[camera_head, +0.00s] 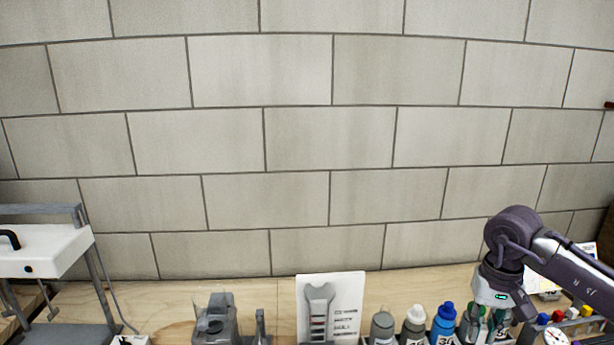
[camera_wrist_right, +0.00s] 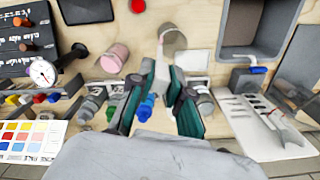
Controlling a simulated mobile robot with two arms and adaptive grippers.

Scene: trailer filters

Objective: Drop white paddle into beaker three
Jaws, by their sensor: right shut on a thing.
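My right gripper (camera_head: 490,325) hangs at the lower right in the head view, over the row of bottles. In the right wrist view its two dark fingers with teal pads (camera_wrist_right: 158,95) stand around a pale, slim thing, which I take as the white paddle (camera_wrist_right: 162,72); its outline is hard to make out. Past the fingertips stands a pale, see-through cup (camera_wrist_right: 172,42), and to its left a pink cup (camera_wrist_right: 115,58). I cannot tell which of them, if either, is beaker three. My left gripper is out of view.
Bottles with grey, white and blue caps (camera_head: 443,322) stand along the front beside the gripper. A white card with a wrench shape (camera_head: 331,305) stands to their left. A dark grey bin (camera_wrist_right: 255,25) and a round dial (camera_wrist_right: 43,73) flank the cups. A block wall rises behind.

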